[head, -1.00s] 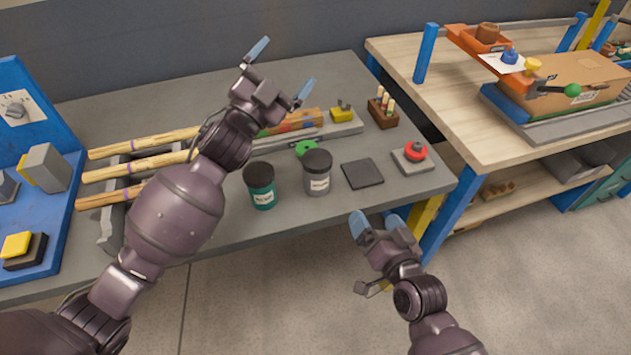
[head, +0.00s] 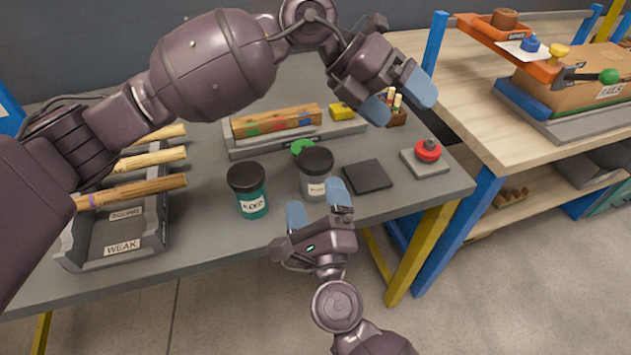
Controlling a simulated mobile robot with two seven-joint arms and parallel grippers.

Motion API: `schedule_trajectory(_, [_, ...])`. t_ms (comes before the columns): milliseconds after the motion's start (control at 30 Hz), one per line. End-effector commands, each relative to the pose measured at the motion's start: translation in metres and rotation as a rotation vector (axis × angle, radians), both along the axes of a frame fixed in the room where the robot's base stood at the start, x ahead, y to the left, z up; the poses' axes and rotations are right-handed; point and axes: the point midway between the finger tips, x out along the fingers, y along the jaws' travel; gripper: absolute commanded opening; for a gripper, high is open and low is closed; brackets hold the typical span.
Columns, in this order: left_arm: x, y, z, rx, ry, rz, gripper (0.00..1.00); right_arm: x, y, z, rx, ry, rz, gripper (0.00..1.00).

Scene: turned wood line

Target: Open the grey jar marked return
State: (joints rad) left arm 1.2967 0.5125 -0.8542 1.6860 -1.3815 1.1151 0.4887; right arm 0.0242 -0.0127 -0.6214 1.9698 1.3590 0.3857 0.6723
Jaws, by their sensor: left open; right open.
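The grey jar (head: 313,186) with a black lid (head: 316,160) stands upright on the grey table. The lid is on it. Its white label is partly covered by my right gripper and I cannot read it all. My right gripper (head: 318,203) is open at the table's front edge, its fingertips pointing at the grey jar, one overlapping it in the picture; I cannot tell if they touch. My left gripper (head: 402,100) is open and empty, above the back right of the table, up and right of the jar.
A teal jar (head: 252,203) with a black lid stands left of the grey jar. A dark square pad (head: 367,177) and a red button (head: 428,150) on a grey base are to the right. A tray (head: 120,248) with wooden sticks is at left.

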Motion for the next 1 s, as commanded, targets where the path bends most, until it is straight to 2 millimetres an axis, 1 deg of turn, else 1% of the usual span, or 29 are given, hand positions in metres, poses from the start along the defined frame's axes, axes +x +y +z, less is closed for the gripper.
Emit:
schedule_trajectory(33, [0.009,0.008,-0.018,0.109,-0.031,0.003,0.94,0.001,0.002,-0.008,0.099,0.042,0.006,0.93])
schedule_trajectory(100, [0.02,0.024,-0.036,0.271,-0.075,0.019,0.94,0.002,0.004,-0.013,0.244,0.1,0.009,0.93])
schedule_trajectory(200, [0.036,0.05,-0.055,0.489,-0.123,0.066,0.94,0.003,0.004,-0.024,0.441,0.185,0.004,0.93])
schedule_trajectory(300, [0.049,0.076,-0.067,0.672,-0.149,0.128,0.94,0.003,0.004,-0.033,0.609,0.258,-0.008,0.93])
schedule_trajectory(400, [0.056,0.096,-0.072,0.807,-0.16,0.185,0.94,0.003,0.002,-0.04,0.734,0.31,-0.025,0.93])
schedule_trajectory(500, [0.059,0.108,-0.074,0.888,-0.163,0.227,0.94,0.003,0.0,-0.045,0.813,0.339,-0.04,0.93])
schedule_trajectory(667, [0.061,0.115,-0.075,0.932,-0.162,0.25,0.94,0.005,-0.001,-0.048,0.856,0.356,-0.048,0.93])
schedule_trajectory(767, [0.061,0.115,-0.075,0.932,-0.162,0.25,0.94,0.013,-0.001,-0.048,0.854,0.354,-0.048,0.93])
schedule_trajectory(867, [0.061,0.115,-0.075,0.931,-0.161,0.249,0.94,0.026,-0.001,-0.047,0.853,0.354,-0.047,0.93])
schedule_trajectory(1000, [0.06,0.115,-0.075,0.93,-0.161,0.249,0.94,0.047,-0.001,-0.047,0.851,0.353,-0.046,0.93])
